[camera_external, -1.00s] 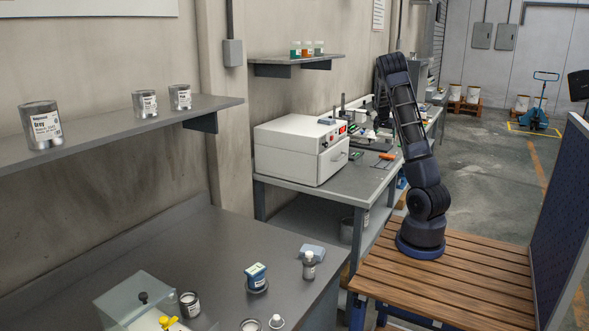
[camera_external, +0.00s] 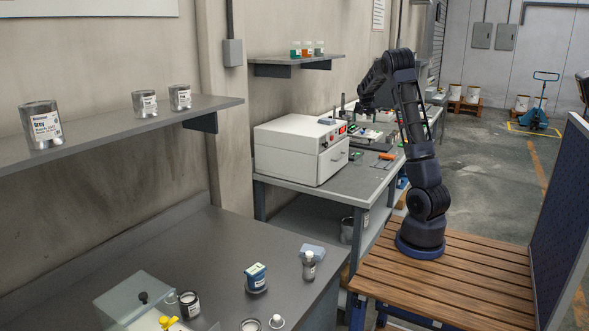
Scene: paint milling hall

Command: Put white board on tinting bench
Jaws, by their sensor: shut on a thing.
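My gripper (camera_external: 367,97) hangs above the far part of the grey bench with the white oven (camera_external: 345,197). It is small and dark in this view. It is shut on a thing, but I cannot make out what. I cannot pick out a white board with certainty among the small pale items (camera_external: 370,134) below the gripper. A nearer dark grey bench (camera_external: 200,260) stands at the lower left. Neither bench bears a readable label, so I cannot tell which is the tinting bench.
The white oven (camera_external: 300,150) stands on the farther bench. The nearer bench holds a blue-and-white container (camera_external: 256,278), a grey bottle (camera_external: 309,265), a pale blue block (camera_external: 312,250), an open can (camera_external: 189,304) and a clear box (camera_external: 135,300). Its back half is clear.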

